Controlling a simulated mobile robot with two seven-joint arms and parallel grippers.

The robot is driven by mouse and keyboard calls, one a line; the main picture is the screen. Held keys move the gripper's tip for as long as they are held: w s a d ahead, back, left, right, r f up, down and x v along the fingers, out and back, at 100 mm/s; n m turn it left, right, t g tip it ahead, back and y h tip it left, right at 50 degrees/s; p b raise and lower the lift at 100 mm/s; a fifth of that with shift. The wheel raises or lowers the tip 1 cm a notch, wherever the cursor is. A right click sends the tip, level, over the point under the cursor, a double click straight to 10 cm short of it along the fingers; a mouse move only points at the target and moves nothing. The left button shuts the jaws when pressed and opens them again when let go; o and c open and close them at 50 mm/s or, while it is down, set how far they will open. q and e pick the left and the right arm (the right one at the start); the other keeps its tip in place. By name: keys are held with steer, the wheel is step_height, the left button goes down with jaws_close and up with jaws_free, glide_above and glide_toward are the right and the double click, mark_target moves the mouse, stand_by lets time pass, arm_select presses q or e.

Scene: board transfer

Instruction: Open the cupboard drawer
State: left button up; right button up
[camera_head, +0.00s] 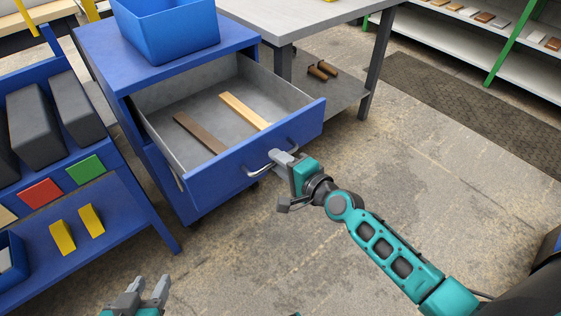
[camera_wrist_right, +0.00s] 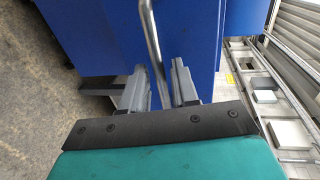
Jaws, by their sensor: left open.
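The blue cupboard (camera_head: 95,48) has its top drawer (camera_head: 240,145) pulled well out, showing a grey interior. A dark brown board (camera_head: 199,132) and a pale wooden board (camera_head: 243,110) lie in it. The metal drawer handle (camera_head: 258,170) is on the blue front; it also shows in the right wrist view (camera_wrist_right: 151,35). My right gripper (camera_head: 284,157) is at the handle, with its fingers (camera_wrist_right: 170,82) close together on either side of the bar, so it appears shut on it. My left gripper (camera_head: 145,290) is open and empty at the bottom edge, apart from the cupboard.
A blue bin (camera_head: 168,35) stands on the cupboard. A blue rack (camera_head: 120,205) with grey boxes and coloured blocks stands at the left. A grey table (camera_head: 300,14) is behind the drawer. The floor (camera_head: 215,265) in front of the drawer is clear.

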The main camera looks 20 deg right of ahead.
arm_select(q)
steer(key=shift+s, duration=0.1)
arm_select(e)
steer(key=shift+o, duration=0.5)
arm_select(q)
steer(key=shift+r+p, duration=0.35)
steer(key=shift+p, duration=0.1)
arm_select(e)
steer(key=v, duration=1.3)
arm_select(q)
steer(key=shift+r, duration=0.1)
steer(key=s+a+r+y+p, duration=0.1)
steer(key=a+r+p, duration=0.2)
steer(key=r+p, duration=0.3)
steer(key=p, duration=0.4)
steer(key=shift+s, duration=0.3)
arm_select(e)
steer(key=s+a+n+g+h, duration=0.3)
steer(key=s+n, duration=0.4)
steer(key=n, duration=0.9)
steer(key=shift+a+r+n+g, duration=0.3)
steer(key=shift+a+g, duration=0.1)
steer(key=shift+a, duration=0.15)
